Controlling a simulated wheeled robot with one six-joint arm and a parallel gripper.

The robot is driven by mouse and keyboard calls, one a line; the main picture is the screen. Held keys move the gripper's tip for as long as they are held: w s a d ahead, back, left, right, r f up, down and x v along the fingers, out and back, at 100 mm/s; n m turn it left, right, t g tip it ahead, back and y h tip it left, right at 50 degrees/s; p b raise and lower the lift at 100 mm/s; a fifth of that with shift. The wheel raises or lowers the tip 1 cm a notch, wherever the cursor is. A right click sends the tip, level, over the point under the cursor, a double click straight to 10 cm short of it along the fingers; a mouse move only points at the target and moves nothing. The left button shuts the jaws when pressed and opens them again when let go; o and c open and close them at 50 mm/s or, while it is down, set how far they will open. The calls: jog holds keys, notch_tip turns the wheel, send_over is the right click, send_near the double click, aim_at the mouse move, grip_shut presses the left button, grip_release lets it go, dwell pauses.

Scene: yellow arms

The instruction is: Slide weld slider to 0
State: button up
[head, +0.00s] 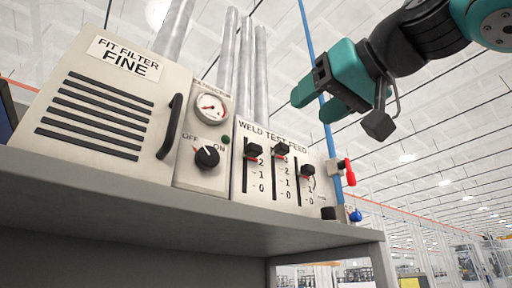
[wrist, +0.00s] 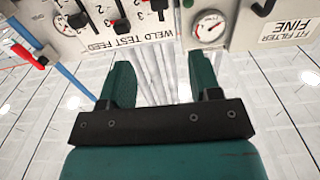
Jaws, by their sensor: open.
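The weld slider (head: 254,150) is the leftmost of three black knobs on the white panel marked WELD TEST FEED (head: 240,180). Its knob sits near the top of its slot, about level with the 2 mark, above 1 and 0. The wrist view shows the panel upside down, with the weld knob (wrist: 158,6) rightmost, at the top edge. My gripper (head: 318,100) has teal fingers, spread apart and empty. It is in the air above and right of the panel in the head view, touching nothing. The fingers also show in the wrist view (wrist: 160,62).
The test slider (head: 281,149) and feed slider (head: 308,170) stand close to the right. Left are a black rotary knob (head: 207,157), a gauge (head: 210,108) and a filter box handle (head: 170,126). A red-handled valve (head: 349,172) and blue pipe (head: 318,70) stand right.

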aim_at(257, 147)
jog(key=p+x, duration=0.6)
jog(key=x, duration=1)
jog(key=shift+w, duration=0.1)
jog(key=shift+f, duration=0.1)
jog(key=shift+c, duration=0.4)
